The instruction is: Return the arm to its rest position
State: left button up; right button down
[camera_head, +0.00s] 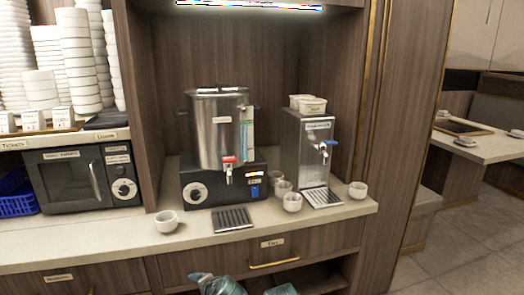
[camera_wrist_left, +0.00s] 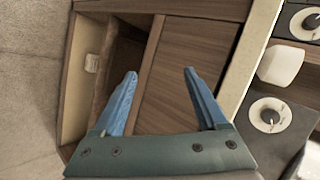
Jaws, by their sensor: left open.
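My left gripper (camera_wrist_left: 160,74) shows in the left wrist view. Its two blue fingers are wide apart, with nothing between them. Brown wooden cabinet fronts (camera_wrist_left: 200,45) lie beyond the fingers, with no visible contact. In the head view, teal parts of my own body show at the bottom edge, in front of the cabinet and below the counter. No fingertips can be made out there. My right gripper cannot be made out in either view.
The counter (camera_head: 100,240) holds a steel urn (camera_head: 219,130), a smaller dispenser (camera_head: 306,150), several white cups, including one at the left (camera_head: 166,221), and a microwave (camera_head: 82,178). A drawer handle (camera_head: 274,264) juts out below. Open floor (camera_head: 465,245) lies at right.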

pick_arm(q)
jog(key=s+d+f+n+g+h, duration=0.2)
jog(key=s+d+f+g+h, duration=0.15)
jog(key=s+d, duration=0.3)
jog(key=s+d+f+n+g+h, duration=0.2)
jog(key=s+d+f+g, duration=0.3)
jog(key=s, duration=0.3)
notch_tip(320, 180, up, 17)
jog(key=d+p, duration=0.1)
jog(key=p, duration=1.5)
jog(key=shift+s+d+n+p, duration=0.3)
jog(key=shift+s+p, duration=0.05)
jog(key=shift+t, duration=0.25)
